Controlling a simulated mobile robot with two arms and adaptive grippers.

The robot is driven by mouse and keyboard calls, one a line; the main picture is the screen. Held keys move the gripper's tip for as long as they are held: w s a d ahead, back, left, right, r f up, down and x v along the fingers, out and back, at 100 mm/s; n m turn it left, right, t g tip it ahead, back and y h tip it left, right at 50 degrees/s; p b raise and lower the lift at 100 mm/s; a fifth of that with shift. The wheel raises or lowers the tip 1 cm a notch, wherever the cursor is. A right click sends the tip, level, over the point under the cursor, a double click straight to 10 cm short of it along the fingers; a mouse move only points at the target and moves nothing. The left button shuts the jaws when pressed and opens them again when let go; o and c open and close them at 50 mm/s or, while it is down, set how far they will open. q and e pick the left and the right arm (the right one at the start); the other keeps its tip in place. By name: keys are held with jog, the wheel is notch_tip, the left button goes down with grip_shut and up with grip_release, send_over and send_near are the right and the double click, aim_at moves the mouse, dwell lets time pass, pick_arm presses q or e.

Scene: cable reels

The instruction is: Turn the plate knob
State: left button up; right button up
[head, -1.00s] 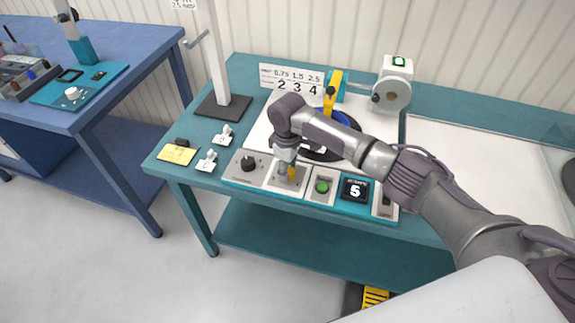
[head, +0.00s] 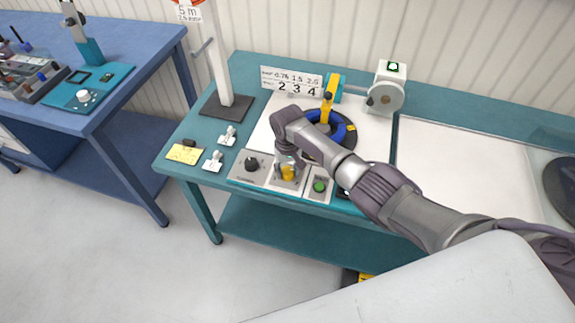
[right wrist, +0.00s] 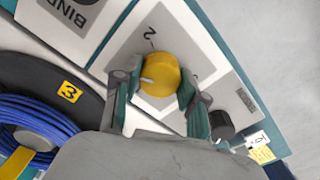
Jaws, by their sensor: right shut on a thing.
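The yellow knob (right wrist: 160,76) sits on a light grey panel with a "2" printed beside it. A pale pointer mark shows on the knob's side. My right gripper (right wrist: 157,90) has one finger on each side of the knob and is shut on it. In the head view, my right gripper (head: 288,163) points down at the control row on the bench's front edge, with the yellow knob (head: 288,173) between its fingers. Another, black knob (head: 251,163) is on the panel to the left. My left gripper is not in view.
A green button (head: 319,186) is close to the right of the gripper. A blue cable coil (head: 342,127) lies on a dark round plate behind my arm. A white post (head: 219,60) stands at the left. White clips (head: 213,161) and a yellow note (head: 184,153) lie nearby.

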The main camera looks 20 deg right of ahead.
jog(key=m+p, duration=0.2)
jog(key=m, duration=0.3)
jog(key=shift+r+m, duration=0.15)
jog(key=shift+m, duration=0.15)
jog(key=m+p, duration=0.1)
jog(key=m, duration=0.1)
jog(key=shift+m, duration=0.3)
jog(key=shift+w+m, duration=0.1)
jog(key=shift+m, duration=1.4)
jog(key=shift+p, duration=0.3)
jog(key=o, duration=0.9)
jog(key=shift+o, duration=1.2)
